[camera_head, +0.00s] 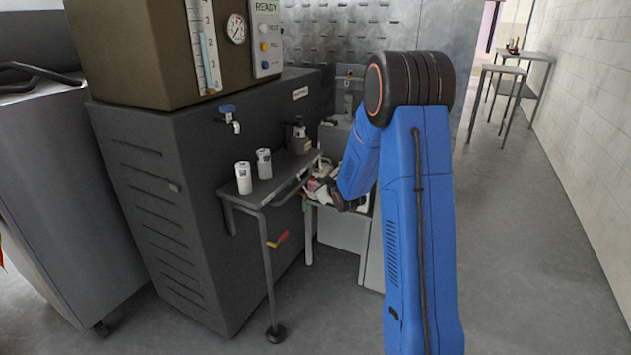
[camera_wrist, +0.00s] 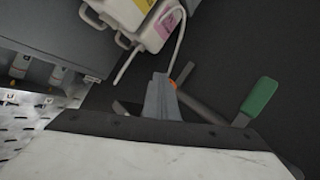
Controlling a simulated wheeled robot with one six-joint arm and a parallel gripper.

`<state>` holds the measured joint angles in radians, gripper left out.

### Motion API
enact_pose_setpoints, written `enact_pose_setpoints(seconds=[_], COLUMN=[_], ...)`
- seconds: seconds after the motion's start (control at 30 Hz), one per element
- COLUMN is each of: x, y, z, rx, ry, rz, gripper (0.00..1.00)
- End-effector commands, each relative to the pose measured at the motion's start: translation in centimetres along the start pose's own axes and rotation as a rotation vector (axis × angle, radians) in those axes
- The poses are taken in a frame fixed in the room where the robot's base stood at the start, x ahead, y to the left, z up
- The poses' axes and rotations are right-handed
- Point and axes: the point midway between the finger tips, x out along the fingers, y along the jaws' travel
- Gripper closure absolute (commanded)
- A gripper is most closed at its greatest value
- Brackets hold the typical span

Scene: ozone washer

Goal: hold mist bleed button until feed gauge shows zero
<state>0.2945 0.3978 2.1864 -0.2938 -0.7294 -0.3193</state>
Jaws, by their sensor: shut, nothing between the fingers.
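A round dial gauge (camera_head: 236,28) with a white face sits on the front of the brown box; its needle is too small to read.
A blue tap (camera_head: 228,113) juts from the dark cabinet. Below it, a shelf (camera_head: 226,189) bears two white canisters (camera_head: 244,178) and a dark bottle (camera_head: 300,138). White jugs (camera_wrist: 128,12) and a green-handled tool (camera_wrist: 259,97) lie near my gripper. Floor at right is clear.

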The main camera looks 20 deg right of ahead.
Motion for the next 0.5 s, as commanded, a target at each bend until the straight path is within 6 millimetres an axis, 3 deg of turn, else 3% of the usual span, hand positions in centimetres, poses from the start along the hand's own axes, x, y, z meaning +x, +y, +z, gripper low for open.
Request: enact_pose_setpoints(seconds=[0.5], x=[-1.2], y=[0.9], z=[0.9], rx=[0.000], ry=[0.000], rz=[0.000], gripper=[1.00])
